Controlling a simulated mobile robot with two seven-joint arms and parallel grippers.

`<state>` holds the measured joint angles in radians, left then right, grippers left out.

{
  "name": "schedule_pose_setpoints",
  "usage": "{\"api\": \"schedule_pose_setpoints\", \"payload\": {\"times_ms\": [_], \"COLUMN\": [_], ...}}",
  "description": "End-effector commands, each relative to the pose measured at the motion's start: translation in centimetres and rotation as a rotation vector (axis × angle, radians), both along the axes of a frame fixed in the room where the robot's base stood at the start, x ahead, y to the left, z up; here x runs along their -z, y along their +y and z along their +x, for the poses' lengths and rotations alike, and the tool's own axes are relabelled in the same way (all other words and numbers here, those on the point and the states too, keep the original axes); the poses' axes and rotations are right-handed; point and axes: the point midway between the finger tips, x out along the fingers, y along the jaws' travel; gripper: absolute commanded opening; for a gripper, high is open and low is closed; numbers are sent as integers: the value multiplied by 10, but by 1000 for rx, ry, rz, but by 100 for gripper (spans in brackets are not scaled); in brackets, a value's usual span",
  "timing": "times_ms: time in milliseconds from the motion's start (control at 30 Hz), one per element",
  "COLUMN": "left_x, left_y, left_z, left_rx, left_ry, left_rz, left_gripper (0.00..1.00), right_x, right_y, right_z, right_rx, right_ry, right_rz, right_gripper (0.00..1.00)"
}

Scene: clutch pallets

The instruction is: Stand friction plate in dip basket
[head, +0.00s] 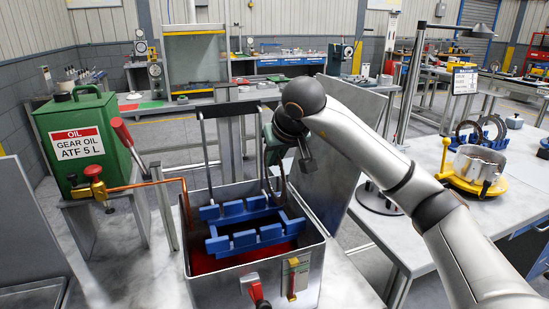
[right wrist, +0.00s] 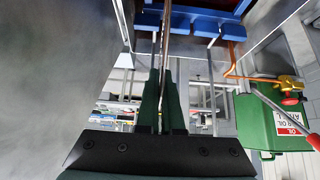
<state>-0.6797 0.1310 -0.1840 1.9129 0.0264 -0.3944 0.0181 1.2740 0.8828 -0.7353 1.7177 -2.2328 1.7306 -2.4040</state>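The blue dip basket (head: 245,238) sits in an open metal tank (head: 230,287) over red fluid; its slotted edge also shows in the right wrist view (right wrist: 205,27). My right gripper (head: 272,155) is above the back right part of the basket. Its green fingers (right wrist: 161,100) are shut on a thin brown friction plate (right wrist: 165,40), seen edge-on. In the head view the plate (head: 283,185) hangs upright below the gripper, its lower part at the basket's back right. I cannot tell whether it touches a slot. My left gripper is out of view.
A green oil can (head: 90,140) and a copper pipe (head: 150,184) with a red-handled valve stand left of the tank. On the right table, dark rings stand in a blue rack (head: 490,140) beside a yellow fixture (head: 472,182).

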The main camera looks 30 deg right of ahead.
Motion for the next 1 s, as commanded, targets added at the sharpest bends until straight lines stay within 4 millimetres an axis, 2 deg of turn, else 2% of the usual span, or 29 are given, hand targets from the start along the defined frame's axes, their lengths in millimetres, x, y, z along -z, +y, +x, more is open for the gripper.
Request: {"api": "schedule_pose_setpoints", "payload": {"times_ms": [633, 1000], "left_x": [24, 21], "left_y": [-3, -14], "left_z": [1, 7], "left_rx": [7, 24], "left_ry": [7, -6], "left_rz": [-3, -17], "left_gripper": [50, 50], "right_x": [47, 62], "right_y": [0, 0], "right_z": [0, 0], "right_rx": [-1, 0], "right_ry": [0, 0], "right_rz": [-1, 0], "right_gripper": [0, 0]}}
